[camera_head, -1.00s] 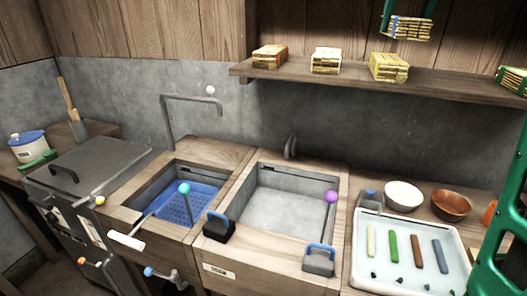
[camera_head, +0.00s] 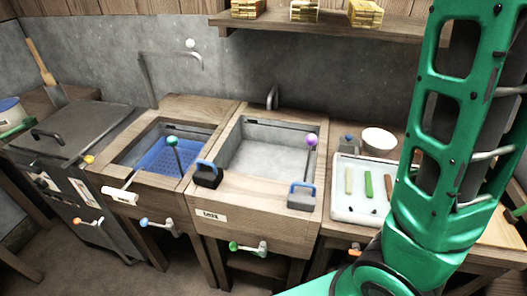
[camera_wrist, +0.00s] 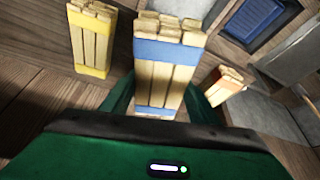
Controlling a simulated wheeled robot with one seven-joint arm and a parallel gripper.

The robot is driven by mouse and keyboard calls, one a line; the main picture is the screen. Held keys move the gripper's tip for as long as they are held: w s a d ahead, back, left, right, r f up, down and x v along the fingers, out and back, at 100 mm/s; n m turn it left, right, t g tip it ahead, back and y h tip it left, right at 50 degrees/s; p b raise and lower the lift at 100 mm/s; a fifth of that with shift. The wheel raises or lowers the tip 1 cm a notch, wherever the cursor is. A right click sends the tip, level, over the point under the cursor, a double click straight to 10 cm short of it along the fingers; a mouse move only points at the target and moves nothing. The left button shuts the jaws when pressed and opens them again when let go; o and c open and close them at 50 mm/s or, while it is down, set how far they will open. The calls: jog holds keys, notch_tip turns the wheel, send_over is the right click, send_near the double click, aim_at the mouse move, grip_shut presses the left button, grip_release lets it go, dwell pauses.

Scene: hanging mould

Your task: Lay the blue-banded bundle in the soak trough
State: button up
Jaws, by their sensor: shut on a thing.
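My gripper (camera_wrist: 160,108) is shut on the blue-banded bundle (camera_wrist: 168,72), a stack of pale sticks with two blue bands, seen in the wrist view. The bundle stands out ahead of the palm, between the green fingers. The head view does not show the gripper or the bundle; my green arm fills its right side. The soak trough (camera_head: 262,199) is the right-hand wooden-rimmed basin in the head view, with a grey, bare floor and a front label that seems to read SOAK. A purple-knobbed rod stands at its right side.
A left basin (camera_head: 118,160) holds a blue perforated tray (camera_head: 165,158). A tap (camera_head: 271,97) stands behind. The shelf (camera_head: 290,32) above carries other bundles. A white tray (camera_head: 343,212) lies right.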

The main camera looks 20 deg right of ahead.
jog(key=w+a+f+n+y, duration=0.1)
jog(key=w+a+f+n, duration=0.15)
jog(key=a, duration=0.95)
jog(key=w+a+f+n, duration=0.1)
jog(key=w+a+f, duration=0.15)
jog(key=a, duration=0.85)
jog(key=w+a+f, duration=0.1)
jog(key=a+f, duration=0.5)
jog(key=a, duration=0.2)
jog(key=w+d+f+m+h, duration=0.1)
jog(key=d+f+m, duration=0.15)
jog(key=f, duration=0.85)
jog(key=w+d+f+m, duration=0.1)
jog(key=d+f, duration=0.3)
jog(key=f, duration=0.8)
jog(key=s+d+f+m, duration=0.1)
jog(key=s+d+f, duration=0.1)
jog(key=f, duration=0.6)
jog(key=s+d+f+m, duration=0.1)
jog(key=s+d+f, duration=0.2)
jog(key=f, duration=0.5)
jog(key=s+d+f+m+h, duration=0.1)
jog(key=s+d+f, duration=0.2)
jog(key=f, duration=0.5)
jog(key=shift+d+f+m+g, duration=0.25)
jog(key=shift+d+m+g, duration=0.05)
jog(key=shift+d, duration=0.3)
jog(key=shift+f, duration=2.15)
